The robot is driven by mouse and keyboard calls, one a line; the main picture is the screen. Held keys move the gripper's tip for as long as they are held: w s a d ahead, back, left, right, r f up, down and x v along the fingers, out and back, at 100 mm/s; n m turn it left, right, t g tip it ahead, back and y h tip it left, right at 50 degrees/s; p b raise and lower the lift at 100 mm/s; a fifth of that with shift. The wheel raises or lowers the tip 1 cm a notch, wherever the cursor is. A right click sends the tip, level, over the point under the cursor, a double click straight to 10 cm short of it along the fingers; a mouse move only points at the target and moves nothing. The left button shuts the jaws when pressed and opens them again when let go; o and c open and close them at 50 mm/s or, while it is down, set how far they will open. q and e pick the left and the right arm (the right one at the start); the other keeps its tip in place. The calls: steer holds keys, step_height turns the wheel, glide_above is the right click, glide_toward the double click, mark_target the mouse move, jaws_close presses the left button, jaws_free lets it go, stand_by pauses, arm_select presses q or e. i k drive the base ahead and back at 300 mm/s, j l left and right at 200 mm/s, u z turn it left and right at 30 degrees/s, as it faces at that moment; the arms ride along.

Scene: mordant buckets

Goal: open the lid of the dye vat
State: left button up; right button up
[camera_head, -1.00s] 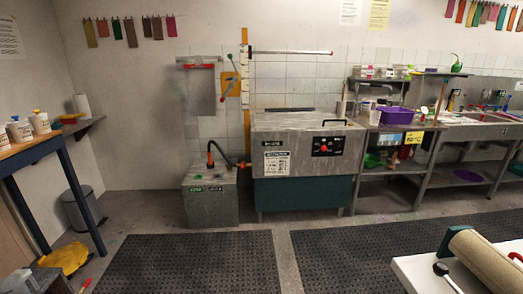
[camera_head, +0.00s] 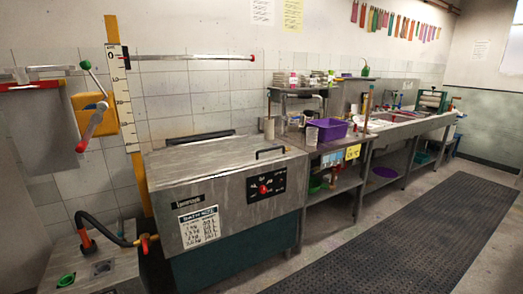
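The dye vat (camera_head: 215,228) is a large grey metal box with a teal lower body, left of the middle of the head view. Its lid (camera_head: 205,160) lies flat and closed on top. A black handle (camera_head: 270,151) stands up near the lid's right front edge. A control panel with a red knob (camera_head: 264,188) and a white notice (camera_head: 199,227) are on the front face. Neither of my grippers shows in this view.
A smaller metal box (camera_head: 100,272) with a hose stands left of the vat. A yellow post (camera_head: 125,120) with a lever rises behind. Shelving with a purple tub (camera_head: 327,128) adjoins the vat's right. Dark floor matting (camera_head: 420,240) lies clear in front.

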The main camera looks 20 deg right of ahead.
mark_target(186, 158)
steer(key=i+l+z, duration=0.2)
steer(key=i+z, duration=0.95)
steer(key=i+j, duration=0.05)
steer(key=i, duration=0.05)
